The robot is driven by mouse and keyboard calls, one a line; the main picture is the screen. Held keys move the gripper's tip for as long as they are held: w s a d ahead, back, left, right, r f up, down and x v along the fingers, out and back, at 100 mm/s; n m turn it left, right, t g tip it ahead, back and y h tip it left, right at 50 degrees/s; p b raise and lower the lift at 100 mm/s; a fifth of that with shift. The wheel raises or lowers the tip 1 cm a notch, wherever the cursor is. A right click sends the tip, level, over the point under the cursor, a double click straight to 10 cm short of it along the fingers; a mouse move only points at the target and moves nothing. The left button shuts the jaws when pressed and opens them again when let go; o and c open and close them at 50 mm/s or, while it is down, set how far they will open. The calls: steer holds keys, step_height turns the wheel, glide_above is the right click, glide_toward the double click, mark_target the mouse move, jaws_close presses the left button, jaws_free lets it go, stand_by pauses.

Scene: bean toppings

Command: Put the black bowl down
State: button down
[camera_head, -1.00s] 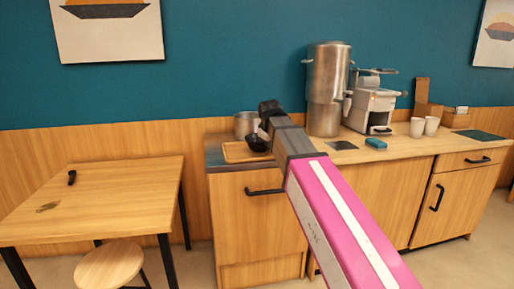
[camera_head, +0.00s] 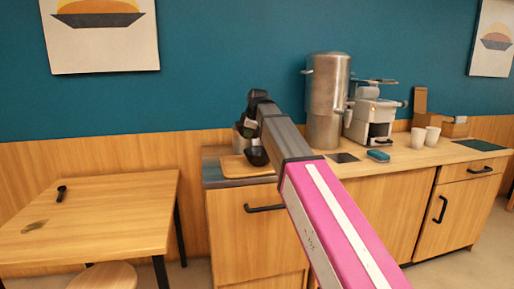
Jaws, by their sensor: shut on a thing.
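The black bowl (camera_head: 257,156) is at the end of my arm, over the right part of the wooden tray (camera_head: 232,166) on the counter's left end. My gripper (camera_head: 250,136) is just above the bowl and shut on it. The arm hides part of the bowl and the fingertips. I cannot tell whether the bowl touches the tray.
A metal pot (camera_head: 237,140) stands behind the gripper, partly hidden. A tall steel urn (camera_head: 326,100), a coffee machine (camera_head: 371,120), a blue item (camera_head: 378,155) and white cups (camera_head: 418,138) stand to the right. A wooden table (camera_head: 110,210) is at left.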

mark_target(257, 137)
steer(key=w+d+f, duration=0.2)
steer(key=d, duration=0.1)
steer(key=shift+w+d+f, duration=0.1)
steer(key=shift+d+f, duration=0.15)
steer(key=shift+f, duration=2)
steer(key=shift+f, duration=0.6)
steer(key=c, duration=1.2)
jaws_free()
steer(key=shift+c, duration=0.2)
steer(key=shift+r, duration=0.5)
steer(key=v, duration=1.2)
steer(key=shift+r, duration=0.15)
